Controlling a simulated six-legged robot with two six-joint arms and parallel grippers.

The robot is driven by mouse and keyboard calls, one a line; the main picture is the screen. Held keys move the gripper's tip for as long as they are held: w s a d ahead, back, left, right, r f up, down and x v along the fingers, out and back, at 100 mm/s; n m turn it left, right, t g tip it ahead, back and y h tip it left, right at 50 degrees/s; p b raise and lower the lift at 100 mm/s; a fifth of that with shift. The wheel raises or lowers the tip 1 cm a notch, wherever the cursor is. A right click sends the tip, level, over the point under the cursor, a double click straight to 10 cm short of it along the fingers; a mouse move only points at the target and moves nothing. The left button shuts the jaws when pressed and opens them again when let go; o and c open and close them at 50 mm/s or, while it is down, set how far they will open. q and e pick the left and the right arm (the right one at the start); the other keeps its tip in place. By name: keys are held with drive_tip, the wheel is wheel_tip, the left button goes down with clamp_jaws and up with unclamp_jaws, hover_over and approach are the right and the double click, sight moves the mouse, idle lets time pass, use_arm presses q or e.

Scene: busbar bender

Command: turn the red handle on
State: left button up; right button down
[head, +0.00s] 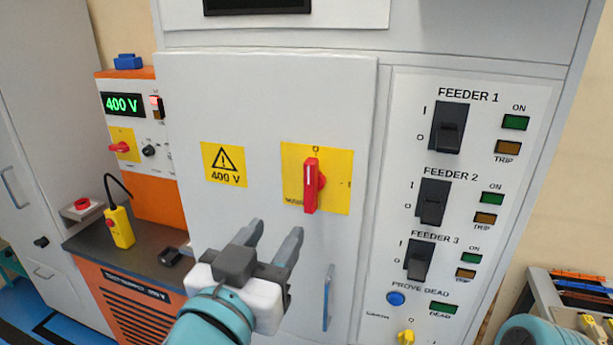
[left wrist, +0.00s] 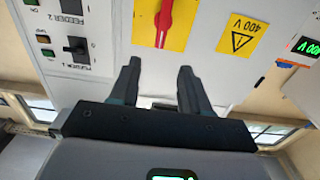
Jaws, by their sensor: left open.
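The red handle (head: 311,185) sits on a yellow plate (head: 335,183) on the grey cabinet door. It stands vertical, in line with the O mark at the top of the plate; an I mark is at the right. My left gripper (head: 272,240) is open and empty, below and left of the handle and apart from it. In the left wrist view, the red handle (left wrist: 163,20) shows beyond and between the two open fingers (left wrist: 158,75), cut by the top edge. My right gripper cannot be made out in either view.
A panel with black feeder switches (head: 450,127) and a blue button (head: 396,298) is right of the door. A blue door handle (head: 328,298) is below the red handle. Left stands an orange unit (head: 148,195) reading 400 V, with a yellow pendant (head: 119,227).

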sight(308, 182)
use_arm(q)
drive_tip(key=x, duration=0.8)
drive_tip(key=p+x, duration=0.1)
drive_tip(key=x, duration=0.6)
drive_tip(key=shift+w+f, duration=0.2)
drive_tip(key=shift+w, duration=0.2)
drive_tip(key=shift+s, duration=0.1)
clamp_jaws()
